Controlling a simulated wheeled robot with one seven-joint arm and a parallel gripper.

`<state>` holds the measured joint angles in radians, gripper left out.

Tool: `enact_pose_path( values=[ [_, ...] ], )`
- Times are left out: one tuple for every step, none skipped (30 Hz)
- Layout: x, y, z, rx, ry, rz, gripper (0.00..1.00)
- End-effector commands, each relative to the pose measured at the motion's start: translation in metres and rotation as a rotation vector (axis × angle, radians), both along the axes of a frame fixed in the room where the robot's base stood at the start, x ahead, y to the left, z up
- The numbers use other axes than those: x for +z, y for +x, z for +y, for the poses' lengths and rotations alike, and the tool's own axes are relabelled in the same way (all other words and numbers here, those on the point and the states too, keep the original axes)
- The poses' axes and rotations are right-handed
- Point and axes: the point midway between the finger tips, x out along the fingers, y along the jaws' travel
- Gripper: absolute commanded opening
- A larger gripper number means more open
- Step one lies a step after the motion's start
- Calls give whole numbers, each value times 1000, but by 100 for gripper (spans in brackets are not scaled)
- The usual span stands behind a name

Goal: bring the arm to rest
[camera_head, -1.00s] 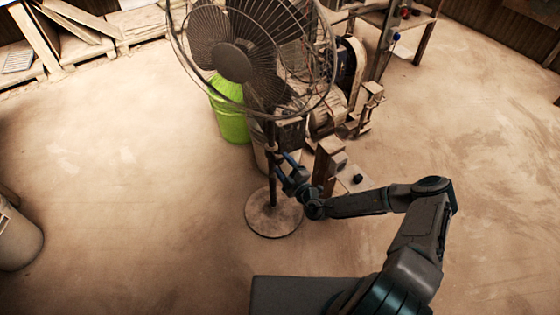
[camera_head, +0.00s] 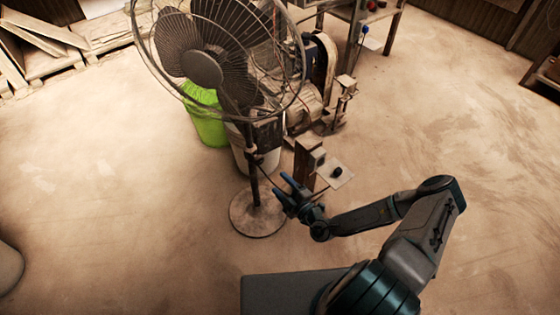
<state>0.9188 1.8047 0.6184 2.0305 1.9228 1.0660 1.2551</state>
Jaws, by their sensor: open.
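My gripper (camera_head: 281,186) is at the end of my dark arm, which reaches in from the lower right and bends at the elbow. Its two bluish fingers are spread apart, and nothing shows between them. The gripper is in front of a wooden post with a small plate (camera_head: 334,174) that bears a dark knob. In the picture its fingertips lie close to the pole of a standing fan; I cannot tell whether they touch.
The standing fan (camera_head: 203,68) rises from a round base (camera_head: 257,211) just left of my gripper. A green bin (camera_head: 207,121) and a machine with a motor (camera_head: 303,105) stand behind it.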

Motion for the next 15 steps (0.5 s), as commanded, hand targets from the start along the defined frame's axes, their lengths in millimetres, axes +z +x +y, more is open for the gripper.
enact_pose_path(
  values=[
    [0,0,0,0,0,0,60],
    [0,0,0,0,0,0,60],
    [0,0,0,0,0,0,60],
    [0,0,0,0,0,0,60],
    [0,0,0,0,0,0,60],
    [1,0,0,3,-3,-3,60],
    [2,0,0,7,-9,-8,60],
    [5,0,0,15,-18,-16,60],
    [9,0,1,30,-36,-33,60],
    [14,-1,1,47,-55,-51,60],
    [19,-1,2,68,-78,-73,60],
    [28,-2,2,100,-116,-110,60],
    [36,-3,3,130,-148,-142,60],
    [44,-5,4,163,-183,-178,60],
    [55,-8,6,208,-232,-229,60]
  ],
)
